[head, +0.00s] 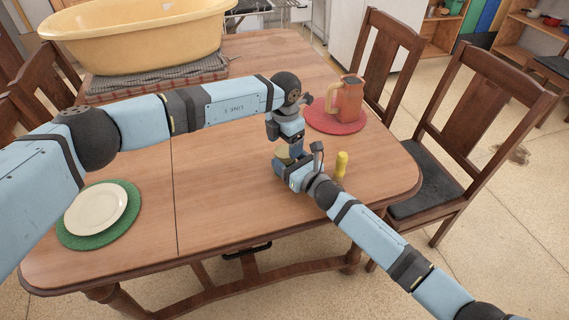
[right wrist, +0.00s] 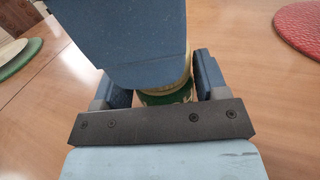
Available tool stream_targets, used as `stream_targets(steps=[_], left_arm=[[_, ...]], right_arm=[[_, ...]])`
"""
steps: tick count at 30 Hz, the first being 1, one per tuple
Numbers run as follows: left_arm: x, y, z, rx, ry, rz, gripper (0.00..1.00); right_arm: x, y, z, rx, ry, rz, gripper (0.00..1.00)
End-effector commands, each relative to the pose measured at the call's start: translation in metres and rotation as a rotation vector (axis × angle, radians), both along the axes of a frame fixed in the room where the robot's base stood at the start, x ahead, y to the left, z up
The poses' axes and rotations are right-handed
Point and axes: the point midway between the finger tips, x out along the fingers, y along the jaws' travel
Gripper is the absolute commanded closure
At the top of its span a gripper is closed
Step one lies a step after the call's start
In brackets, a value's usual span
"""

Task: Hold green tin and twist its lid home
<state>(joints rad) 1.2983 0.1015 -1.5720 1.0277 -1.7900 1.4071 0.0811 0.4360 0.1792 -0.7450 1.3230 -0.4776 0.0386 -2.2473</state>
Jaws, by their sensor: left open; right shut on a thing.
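The green tin (right wrist: 168,98) stands between the fingers of my right gripper (right wrist: 163,84), which is shut on it low over the table. A cream-yellow band, perhaps the lid's edge, shows above the green in the right wrist view, and a pale bit (head: 283,151) shows in the head view. My left gripper (head: 284,141) points down right above the tin and is open. Its blue body (right wrist: 125,40) covers most of the tin's top in the right wrist view, so how the lid sits is hidden.
A yellow shaker or bottle (head: 341,165) stands close to the right of my right gripper. An orange jug (head: 346,100) stands on a red mat (head: 318,121) behind. A plate (head: 97,208) lies on a green mat (head: 128,222) at left. A yellow basin (head: 135,40) sits at the back left. The table's (head: 225,205) front middle is clear.

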Motion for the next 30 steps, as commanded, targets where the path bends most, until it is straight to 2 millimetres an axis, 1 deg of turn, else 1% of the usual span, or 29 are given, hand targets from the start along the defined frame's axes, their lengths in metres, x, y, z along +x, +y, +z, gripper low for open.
stream_targets(steps=[1,3,6,10,17,18,20,21,24,27,30], left_arm=[[0.0,0.0,-0.008,0.001,0.002,0.001,0.2],[0.0,0.0,-0.016,0.001,0.002,0.002,0.2],[0.0,0.0,-0.024,-0.001,0.001,0.0,0.2],[0.0,0.0,-0.029,0.0,0.0,0.0,0.2],[0.0,0.0,-0.029,0.001,-0.001,0.0,0.2],[0.0,0.0,-0.029,0.0,0.0,0.0,0.24],[0.0,0.0,-0.029,0.0,0.0,0.0,0.38],[0.0,0.0,-0.029,0.0,0.0,0.0,0.47],[0.0,0.0,-0.029,0.0,0.0,0.0,0.68],[0.0,0.0,-0.029,0.001,-0.001,-0.022,0.69],[0.0,0.0,-0.029,0.001,-0.001,-0.129,0.69]], right_arm=[[0.0,0.0,-0.001,-0.001,0.001,0.0,1.0],[0.0,0.0,-0.001,-0.001,0.001,0.0,1.0],[0.0,0.0,-0.001,-0.001,0.001,0.0,1.0],[0.0,0.0,-0.001,-0.001,0.001,0.0,1.0],[0.0,0.0,-0.001,-0.001,0.001,0.0,1.0],[0.0,0.0,-0.001,-0.001,0.001,0.0,1.0],[0.0,0.0,-0.001,-0.001,0.001,0.0,1.0],[0.0,0.0,-0.001,-0.001,0.001,0.0,1.0],[0.0,0.0,-0.001,-0.001,0.001,0.0,1.0],[0.0,0.0,-0.001,-0.001,0.001,0.0,1.0],[0.0,0.0,-0.001,-0.001,0.001,0.0,1.0]])
